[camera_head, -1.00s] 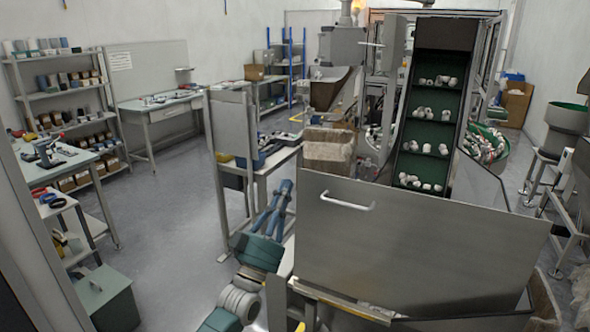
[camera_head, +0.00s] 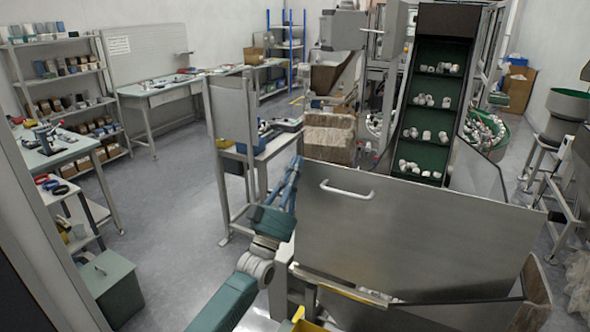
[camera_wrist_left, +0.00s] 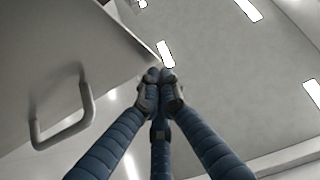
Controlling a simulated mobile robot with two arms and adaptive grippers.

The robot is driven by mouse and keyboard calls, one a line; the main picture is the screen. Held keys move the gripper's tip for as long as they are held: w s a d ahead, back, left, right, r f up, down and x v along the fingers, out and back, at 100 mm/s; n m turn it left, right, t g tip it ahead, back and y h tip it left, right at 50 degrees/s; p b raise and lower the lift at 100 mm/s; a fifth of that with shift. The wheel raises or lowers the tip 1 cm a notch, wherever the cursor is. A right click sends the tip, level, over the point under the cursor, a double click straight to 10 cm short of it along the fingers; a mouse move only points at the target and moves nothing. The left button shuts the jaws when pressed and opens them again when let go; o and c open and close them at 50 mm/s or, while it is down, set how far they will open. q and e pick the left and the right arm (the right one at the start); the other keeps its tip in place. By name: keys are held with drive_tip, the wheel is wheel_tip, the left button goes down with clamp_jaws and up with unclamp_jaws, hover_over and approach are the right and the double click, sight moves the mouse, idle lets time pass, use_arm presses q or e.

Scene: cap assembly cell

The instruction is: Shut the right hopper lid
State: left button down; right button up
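The hopper lid (camera_head: 420,235) is a large grey metal panel with a bar handle (camera_head: 347,190) near its upper left. It stands raised and tilted over the hopper, whose lower edge (camera_head: 345,290) shows beneath it. My left gripper (camera_head: 294,170) has blue fingers and is just left of the lid's left edge, partly hidden by it. In the left wrist view the fingertips (camera_wrist_left: 160,76) meet with nothing between them. The lid (camera_wrist_left: 60,50) and its handle (camera_wrist_left: 65,125) are at the left there, and the fingers are not on the handle. My right gripper is not in view.
A green conveyor (camera_head: 430,120) carrying white caps rises behind the lid. A table (camera_head: 262,155) with a blue bin stands left of the lid, close behind my left gripper. A green box (camera_head: 108,290) stands on the floor at left. Open floor (camera_head: 180,220) lies between them.

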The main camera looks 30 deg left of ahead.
use_arm(q)
drive_tip(key=w+f+g+b, duration=0.3)
drive_tip(key=w+f+b, duration=0.2)
drive_tip(key=w+b, duration=0.3)
drive_tip(key=w+a+f+g+b, duration=0.1)
drive_tip(key=w+f+g+b, duration=0.2)
drive_tip(key=w+b, duration=0.6)
drive_tip(key=shift+w+a+f, duration=0.2)
drive_tip(key=shift+w+f, duration=1)
drive_tip(key=shift+w, duration=2.9)
